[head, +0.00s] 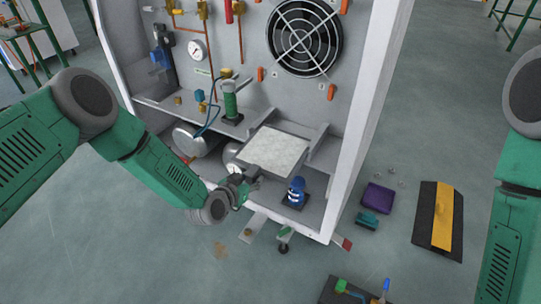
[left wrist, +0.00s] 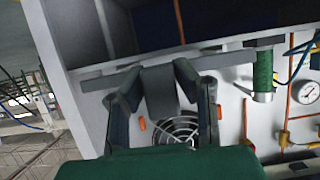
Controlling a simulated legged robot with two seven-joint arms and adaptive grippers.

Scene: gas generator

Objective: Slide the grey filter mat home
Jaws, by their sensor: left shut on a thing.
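The grey filter mat (head: 276,149) is a flat, light, square pad with a darker front edge. It lies roughly level at the shelf of the white generator cabinet (head: 350,130), between grey side rails (head: 318,137), and its near part sticks out to the front. My left gripper (head: 245,186) is shut on its front edge near the left corner. In the left wrist view, the two dark fingers (left wrist: 157,88) sit either side of a grey piece (left wrist: 158,72) of the mat. How deep the mat sits is hidden. My right gripper is out of view; only its arm shows at the right.
A blue bottle-like part (head: 296,192) stands below the mat. A green cylinder (head: 230,102) with a blue hose stands left of it. A purple block (head: 378,198), a teal block (head: 367,221) and a black-yellow ramp (head: 438,220) lie on the floor at right.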

